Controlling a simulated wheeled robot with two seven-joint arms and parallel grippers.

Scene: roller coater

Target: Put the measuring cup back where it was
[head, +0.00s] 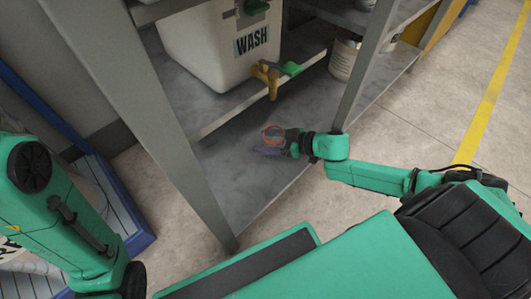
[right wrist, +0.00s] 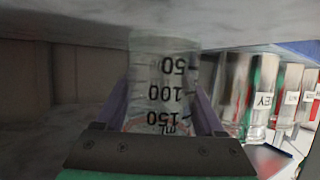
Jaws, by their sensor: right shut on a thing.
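The clear measuring cup (head: 273,134) shows a reddish rim in the head view, over the grey lower shelf (head: 238,185) of the rack. My right gripper (head: 268,150) is shut on it. In the right wrist view the measuring cup (right wrist: 163,88) stands between the two purple fingers of the right gripper (right wrist: 162,112), with its 50, 100 and 150 ml marks upside down in the picture. I cannot tell whether its base touches the shelf. My left arm shows at the left of the head view, but its gripper is out of sight.
A white WASH container (head: 212,50) with a brass tap (head: 270,78) stands on the shelf above. A metal tin (head: 343,58) is to its right. A grey rack post (head: 365,60) rises near my right arm. Several labelled glass containers (right wrist: 262,95) stand right of the cup in the wrist view.

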